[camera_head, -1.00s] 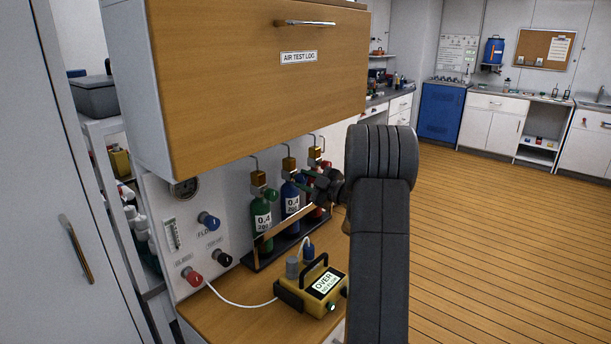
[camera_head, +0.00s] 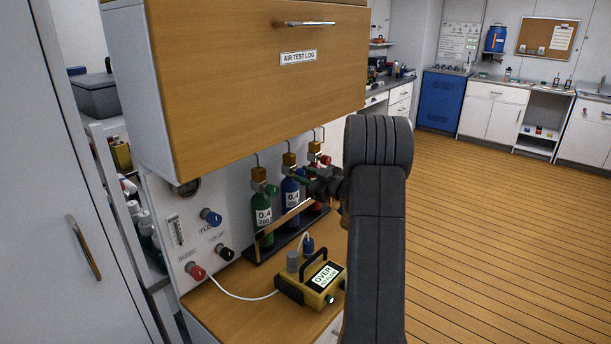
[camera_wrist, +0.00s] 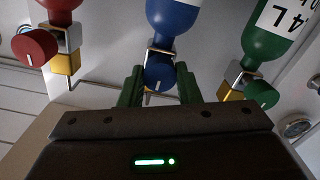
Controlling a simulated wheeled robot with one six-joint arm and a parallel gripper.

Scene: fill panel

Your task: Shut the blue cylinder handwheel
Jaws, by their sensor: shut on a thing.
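The blue cylinder (camera_head: 291,198) stands between a green and a red one in the rack under the cupboard; it also shows upside down in the wrist view (camera_wrist: 172,14). Its blue handwheel (camera_wrist: 159,72) sits below the cylinder's neck in the wrist view, with a white mark on its face. My gripper (camera_wrist: 160,84) has its two green fingers on either side of this handwheel, shut on it. In the head view my gripper (camera_head: 310,184) reaches the valve area and hides the blue handwheel.
The red handwheel (camera_wrist: 35,46) and green handwheel (camera_wrist: 262,94) flank the blue one closely. A brass rail (camera_head: 290,216) crosses in front of the cylinders. The wooden cupboard (camera_head: 250,90) hangs just above. A yellow meter reading "OVER" (camera_head: 312,283) stands on the counter below.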

